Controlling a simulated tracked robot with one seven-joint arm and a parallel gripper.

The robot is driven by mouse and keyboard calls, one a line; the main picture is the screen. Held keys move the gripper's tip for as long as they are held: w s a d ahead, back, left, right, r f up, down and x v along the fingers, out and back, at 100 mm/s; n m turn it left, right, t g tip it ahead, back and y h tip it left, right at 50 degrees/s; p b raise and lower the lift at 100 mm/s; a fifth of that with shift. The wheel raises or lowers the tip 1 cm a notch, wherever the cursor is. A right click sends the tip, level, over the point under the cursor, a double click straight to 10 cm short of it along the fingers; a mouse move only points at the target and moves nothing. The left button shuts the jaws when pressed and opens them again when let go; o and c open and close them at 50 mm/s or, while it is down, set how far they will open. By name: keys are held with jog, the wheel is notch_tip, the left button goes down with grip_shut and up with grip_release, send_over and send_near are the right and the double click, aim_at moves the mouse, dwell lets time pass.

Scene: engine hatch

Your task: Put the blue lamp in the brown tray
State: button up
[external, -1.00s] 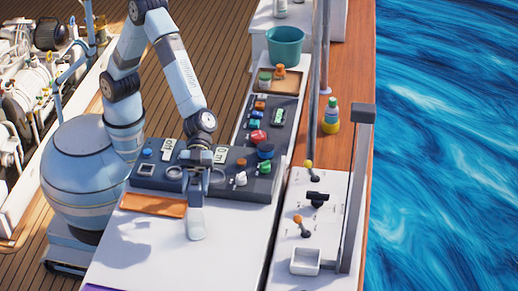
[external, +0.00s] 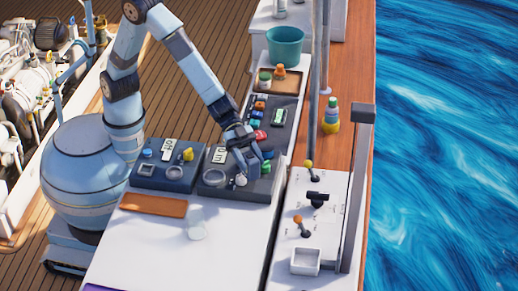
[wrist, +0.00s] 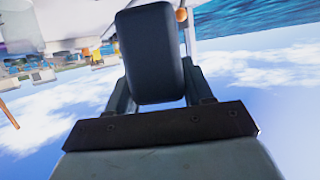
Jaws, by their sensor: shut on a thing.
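My gripper (external: 250,162) is low over the right part of the dark control panel. In the wrist view it is shut on a dark, blue-black rounded block, which I take to be the blue lamp (wrist: 150,55). In the external view my fingers cover the lamp's place on the panel. I cannot tell whether it is clear of the panel. The brown tray (external: 152,206) lies flat and empty on the white top, in front of the panel's left half.
The panel (external: 150,181) carries several small parts, among them a yellow knob (external: 188,155) and a white knob (external: 241,180) near my fingers. A wooden tray (external: 292,82) with small bottles stands farther back. The white top (external: 205,262) is mostly clear in front.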

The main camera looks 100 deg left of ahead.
jog(key=w+a+n+t+y, duration=0.2)
jog(key=w+a+n+y, duration=0.15)
jog(key=a, duration=0.95)
jog(key=w+a+n+t+y, duration=0.2)
jog(key=a+n+y, duration=0.2)
jog(key=a, duration=0.9)
jog(key=s+a+f+n+y, duration=0.1)
jog(key=a+f, duration=0.2)
jog(key=f, duration=0.4)
jog(key=s+a+f+n+y, duration=0.1)
jog(key=a+f, duration=0.2)
jog(key=f, duration=0.4)
jog(key=s+a+f+n+t+y, duration=0.1)
jog(key=s+a+f, duration=0.1)
jog(key=a+f, duration=0.2)
notch_tip(320, 180, down, 4)
jog(key=shift+r, duration=0.25)
